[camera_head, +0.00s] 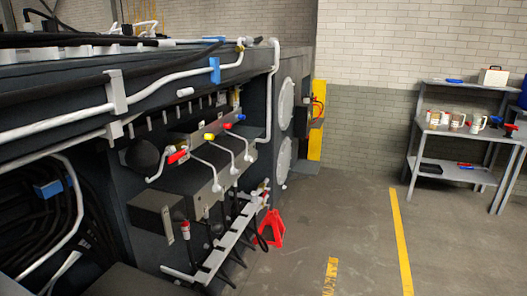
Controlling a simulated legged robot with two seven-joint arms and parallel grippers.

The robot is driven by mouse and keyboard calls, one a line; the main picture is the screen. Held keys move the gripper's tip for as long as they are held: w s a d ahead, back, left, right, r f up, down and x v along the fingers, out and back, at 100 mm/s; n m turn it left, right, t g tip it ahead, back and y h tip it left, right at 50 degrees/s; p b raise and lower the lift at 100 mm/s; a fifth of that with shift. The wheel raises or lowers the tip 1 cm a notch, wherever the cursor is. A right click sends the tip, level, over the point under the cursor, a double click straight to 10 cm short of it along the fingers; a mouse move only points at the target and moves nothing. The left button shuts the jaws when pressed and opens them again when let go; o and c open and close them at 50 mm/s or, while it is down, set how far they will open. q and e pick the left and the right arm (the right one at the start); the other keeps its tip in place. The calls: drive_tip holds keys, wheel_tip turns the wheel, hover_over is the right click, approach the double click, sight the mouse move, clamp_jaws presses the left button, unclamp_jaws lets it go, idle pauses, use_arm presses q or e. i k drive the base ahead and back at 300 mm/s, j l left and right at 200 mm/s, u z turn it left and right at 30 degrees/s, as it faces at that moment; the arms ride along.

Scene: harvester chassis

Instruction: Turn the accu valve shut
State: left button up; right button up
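The dark harvester chassis (90,80) fills the left side of the head view. On its side a red valve handle (177,156) sits beside a black ball-shaped part (143,156). White pipes run down from this row. I cannot tell for sure which handle is the accu valve, as no label is readable, nor whether any of them is open or shut. Neither of my grippers is in view.
A white rail with black hoses (222,250) juts out low from the chassis. A red stand (270,229) is on the floor beside it. Grey shelves (465,130) with mugs stand at the right. The floor (345,225) between is clear, with yellow lines.

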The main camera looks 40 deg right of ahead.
sight(172, 159)
drive_tip(key=z, duration=0.75)
